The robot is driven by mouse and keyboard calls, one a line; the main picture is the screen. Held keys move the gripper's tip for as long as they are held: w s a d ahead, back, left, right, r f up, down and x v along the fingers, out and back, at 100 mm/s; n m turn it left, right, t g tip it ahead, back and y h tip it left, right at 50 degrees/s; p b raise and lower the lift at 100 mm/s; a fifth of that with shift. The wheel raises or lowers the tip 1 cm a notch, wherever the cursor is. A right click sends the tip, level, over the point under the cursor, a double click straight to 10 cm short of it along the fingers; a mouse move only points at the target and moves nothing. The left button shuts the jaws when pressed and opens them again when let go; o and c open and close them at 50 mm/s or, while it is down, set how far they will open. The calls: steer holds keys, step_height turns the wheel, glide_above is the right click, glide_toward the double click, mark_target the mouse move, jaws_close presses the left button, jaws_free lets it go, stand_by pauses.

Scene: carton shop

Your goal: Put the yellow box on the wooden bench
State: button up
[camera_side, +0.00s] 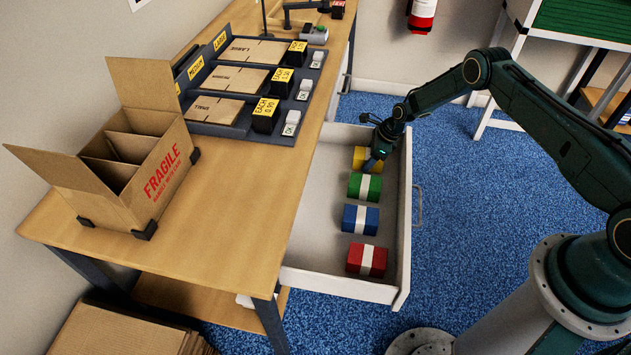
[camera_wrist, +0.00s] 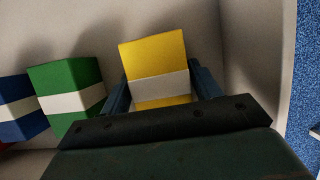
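The yellow box (camera_side: 362,154) with a white band lies in the open drawer, the farthest in a row of boxes. My gripper (camera_side: 373,163) is low in the drawer at this box and partly covers it. In the wrist view the yellow box (camera_wrist: 154,60) lies between my gripper's two fingers (camera_wrist: 160,85), one on each side. No clear gap shows beside it, but I cannot tell whether the fingers press on it. The box appears to rest on the drawer floor. The wooden bench (camera_side: 215,225) stands left of the drawer, its top above it.
Green (camera_side: 357,191), blue (camera_side: 350,222) and red (camera_side: 354,262) boxes lie nearer in the drawer (camera_side: 325,165); the green box is close beside my gripper. On the bench are an open FRAGILE carton (camera_side: 120,205) and a dark rack (camera_side: 225,130). The bench's near right top is bare.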

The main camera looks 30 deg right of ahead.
steer(key=c, duration=0.7)
steer(key=shift+r, duration=0.1)
step_height(320, 180, up, 20)
stand_by(0.5)
stand_by(0.4)
